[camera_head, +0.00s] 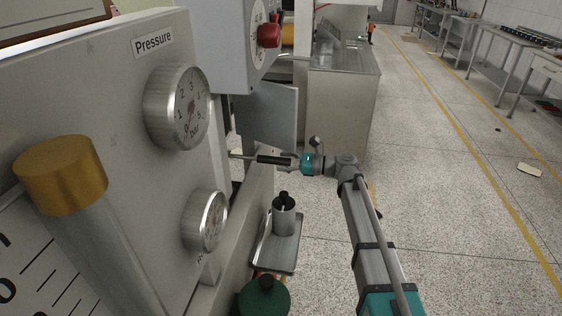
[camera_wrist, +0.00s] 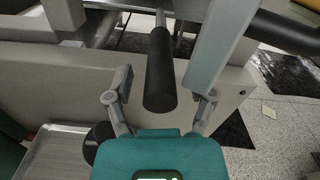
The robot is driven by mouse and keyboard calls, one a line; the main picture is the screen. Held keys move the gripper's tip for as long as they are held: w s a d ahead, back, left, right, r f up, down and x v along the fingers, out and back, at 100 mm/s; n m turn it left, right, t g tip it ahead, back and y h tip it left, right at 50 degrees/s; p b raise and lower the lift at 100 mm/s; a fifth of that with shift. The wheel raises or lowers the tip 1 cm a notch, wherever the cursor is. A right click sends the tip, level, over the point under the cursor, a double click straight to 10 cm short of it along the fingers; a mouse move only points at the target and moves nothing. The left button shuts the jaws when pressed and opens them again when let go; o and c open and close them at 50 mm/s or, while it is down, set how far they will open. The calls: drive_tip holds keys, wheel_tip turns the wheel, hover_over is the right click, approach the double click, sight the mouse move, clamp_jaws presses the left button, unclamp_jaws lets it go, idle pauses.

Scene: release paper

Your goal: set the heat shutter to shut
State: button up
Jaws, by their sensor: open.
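A black cylindrical handle (camera_head: 272,160) on a thin metal rod sticks out from the grey machine, and looks like the heat shutter's handle. It also shows in the wrist view (camera_wrist: 160,72), its near end pointing toward my gripper. My gripper (camera_head: 293,161) is at the handle's free end. In the wrist view my gripper (camera_wrist: 163,97) is open, one finger on each side of the handle's end, with gaps on both sides. The shutter plate and its position cannot be made out.
The machine's panel with a pressure gauge (camera_head: 180,107) and a lower gauge (camera_head: 206,221) stands at left. A metal tray (camera_head: 290,256) with a metal cup (camera_head: 284,219) is below the handle. A grey box with a red knob (camera_head: 268,36) is above. Open floor lies right.

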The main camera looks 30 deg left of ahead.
drive_tip(key=shift+s+a, duration=0.15)
drive_tip(key=shift+a, duration=0.3)
drive_tip(key=shift+c, duration=0.3)
clamp_jaws()
